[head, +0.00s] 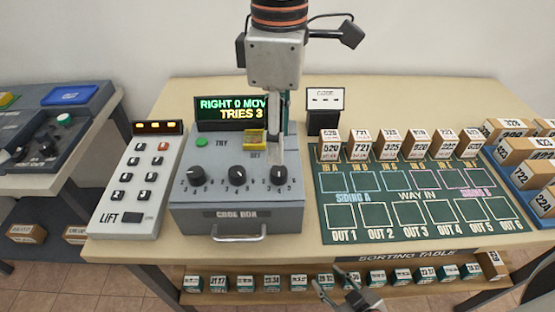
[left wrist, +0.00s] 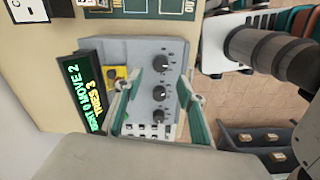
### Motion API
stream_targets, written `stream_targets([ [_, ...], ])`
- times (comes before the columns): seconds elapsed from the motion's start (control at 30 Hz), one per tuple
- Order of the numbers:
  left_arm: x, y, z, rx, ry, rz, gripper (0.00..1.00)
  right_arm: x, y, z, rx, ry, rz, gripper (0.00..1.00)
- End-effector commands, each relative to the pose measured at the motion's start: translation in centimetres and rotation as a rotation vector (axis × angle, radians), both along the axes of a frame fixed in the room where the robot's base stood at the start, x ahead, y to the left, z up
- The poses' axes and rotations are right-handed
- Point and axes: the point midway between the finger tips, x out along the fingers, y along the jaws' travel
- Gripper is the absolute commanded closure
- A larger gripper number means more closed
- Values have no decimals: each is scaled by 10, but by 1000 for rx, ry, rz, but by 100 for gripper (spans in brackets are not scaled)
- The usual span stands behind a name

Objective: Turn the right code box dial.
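The grey code box (head: 222,223) stands on the table with three black dials in a row. The right dial (head: 278,177) is directly below my left gripper (head: 276,150), which reaches down from above. In the left wrist view the dial (left wrist: 163,59) is uppermost of the three. There my left gripper (left wrist: 158,80) is open, its green-backed fingers apart, with nothing visibly held. Whether a finger touches the dial I cannot tell. The middle dial (head: 237,174) and left dial (head: 196,176) are uncovered. My right gripper (head: 334,281) is open and empty at the table's front edge.
A lift keypad (head: 123,190) stands left. The green sorting board (head: 399,190) with small boxes lies right.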

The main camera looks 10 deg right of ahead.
Motion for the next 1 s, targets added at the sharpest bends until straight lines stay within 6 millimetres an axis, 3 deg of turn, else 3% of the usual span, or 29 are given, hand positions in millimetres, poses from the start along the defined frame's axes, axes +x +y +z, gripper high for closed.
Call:
stream_targets([
  [0.4, -1, 0, -62, -2, 8, 0, 60, 0, 0, -8, -6, 3, 1, 60],
  [0.6, -1, -1, -73, -4, 6, 1, 60, 1, -1, -8, -9, 1, -1, 60],
  [0.87, -1, -1, -74, -4, 5, 1, 60, 1, -2, -8, -9, 1, -1, 60],
  [1.0, -1, -1, -74, -5, 6, 1, 94, 1, -2, -8, -9, 1, -1, 60],
])
